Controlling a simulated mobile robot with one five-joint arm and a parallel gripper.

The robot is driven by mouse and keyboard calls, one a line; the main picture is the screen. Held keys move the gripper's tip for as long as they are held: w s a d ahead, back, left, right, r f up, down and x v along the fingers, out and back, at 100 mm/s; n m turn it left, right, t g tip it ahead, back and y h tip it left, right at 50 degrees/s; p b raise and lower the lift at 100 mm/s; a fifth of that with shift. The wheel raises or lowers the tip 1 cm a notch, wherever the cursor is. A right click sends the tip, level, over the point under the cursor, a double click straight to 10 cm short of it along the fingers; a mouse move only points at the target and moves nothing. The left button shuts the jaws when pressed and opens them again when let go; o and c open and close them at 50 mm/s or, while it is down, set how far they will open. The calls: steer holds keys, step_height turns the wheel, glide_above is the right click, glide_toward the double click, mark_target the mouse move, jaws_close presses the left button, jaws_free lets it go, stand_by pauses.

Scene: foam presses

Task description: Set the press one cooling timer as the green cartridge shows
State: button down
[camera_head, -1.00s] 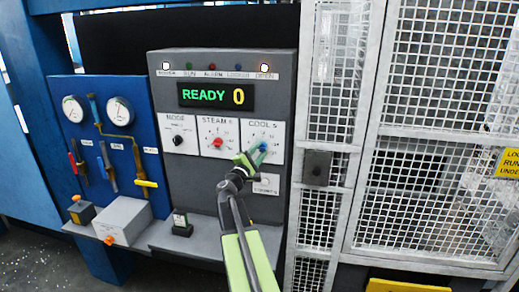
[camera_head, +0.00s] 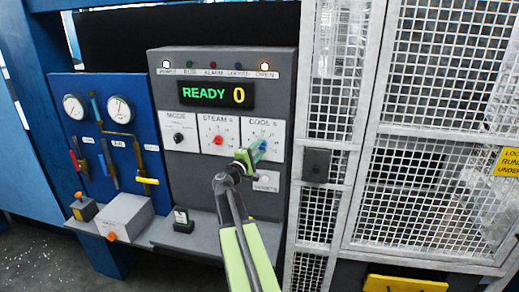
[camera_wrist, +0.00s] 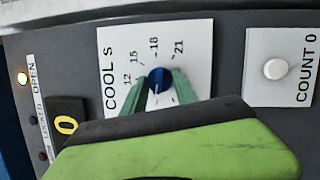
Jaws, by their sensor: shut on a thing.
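The COOL S knob (camera_wrist: 159,77) is blue and sits on a white plate (camera_wrist: 114,47). The wrist view shows the marks 12, 15, 18 and 21 around it; the rest of the scale is hidden by my fingers. My gripper (camera_wrist: 160,90), with green fingers, is shut on the knob, one finger on each side. Where the knob's pointer stands is unclear. In the head view my gripper (camera_head: 252,153) is at the COOL S plate (camera_head: 264,130).
The press display (camera_head: 216,95) reads READY 0, with POWER and OPEN lamps lit. MODE (camera_head: 178,138) and red STEAM S (camera_head: 218,139) knobs are left of COOL S. A COUNT 0 button (camera_wrist: 275,68) is close by. A mesh guard (camera_head: 420,150) stands at right.

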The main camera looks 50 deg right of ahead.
steer(key=c, duration=1)
jaws_free()
steer(key=shift+o, duration=0.2)
steer(key=shift+a, duration=0.1)
steer(key=b+v, duration=0.2)
steer(key=v, duration=1.5)
steer(key=shift+s+a, duration=0.1)
